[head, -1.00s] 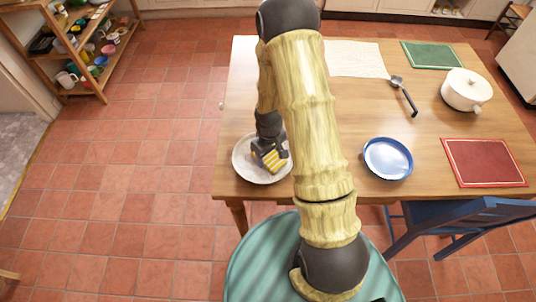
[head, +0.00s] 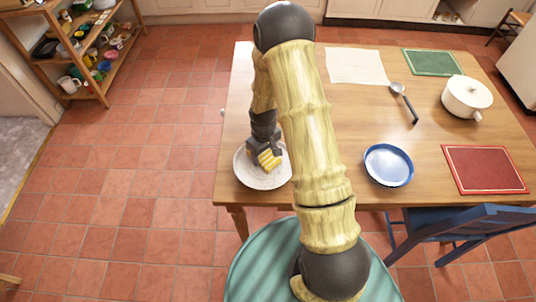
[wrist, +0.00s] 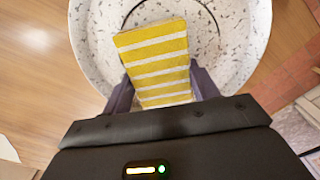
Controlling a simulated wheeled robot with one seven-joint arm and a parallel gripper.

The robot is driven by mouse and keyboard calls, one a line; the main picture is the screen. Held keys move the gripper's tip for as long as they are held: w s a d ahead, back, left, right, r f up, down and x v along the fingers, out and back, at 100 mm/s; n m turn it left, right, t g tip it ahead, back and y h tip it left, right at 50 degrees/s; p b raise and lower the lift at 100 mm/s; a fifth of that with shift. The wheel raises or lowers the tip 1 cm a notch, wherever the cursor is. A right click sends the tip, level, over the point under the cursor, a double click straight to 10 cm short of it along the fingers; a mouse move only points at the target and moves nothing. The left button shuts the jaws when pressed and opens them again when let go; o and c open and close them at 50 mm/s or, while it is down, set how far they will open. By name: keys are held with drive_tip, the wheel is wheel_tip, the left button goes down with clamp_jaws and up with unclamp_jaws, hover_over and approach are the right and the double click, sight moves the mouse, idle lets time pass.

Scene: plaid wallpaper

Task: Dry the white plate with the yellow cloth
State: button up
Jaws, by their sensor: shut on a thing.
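The white plate (head: 258,179), speckled with dark flecks, lies near the left front corner of the wooden table. My gripper (head: 264,152) is over the plate and shut on the yellow cloth (head: 269,160), which has white stripes. In the wrist view the folded cloth (wrist: 155,55) sticks out from between the two fingers (wrist: 160,88) across the plate (wrist: 95,45). I cannot tell for sure whether the cloth touches the plate. Part of the plate is hidden by the cloth, my gripper and my arm.
A blue-rimmed plate (head: 388,165), a ladle (head: 405,102), a white pot (head: 467,97), a red mat (head: 484,169), a green mat (head: 432,62) and a pale cloth (head: 357,66) lie on the table (head: 318,60). A blue chair (head: 455,225) stands at the front right.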

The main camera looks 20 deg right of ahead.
sight(265, 165)
drive_tip(key=shift+a, duration=0.2)
drive_tip(key=shift+s+a, duration=0.25)
drive_tip(key=shift+a, duration=0.85)
drive_tip(key=shift+s+d, duration=0.1)
drive_tip(key=shift+d, duration=0.15)
drive_tip(key=shift+s+a, duration=0.2)
drive_tip(key=shift+s, duration=0.35)
drive_tip(key=shift+s+a, duration=0.15)
drive_tip(key=shift+s, duration=0.4)
drive_tip(key=shift+d, duration=0.1)
drive_tip(key=shift+s+d+f, duration=0.1)
drive_tip(key=shift+s+d, duration=0.65)
drive_tip(key=shift+s, duration=0.05)
drive_tip(key=shift+d, duration=0.1)
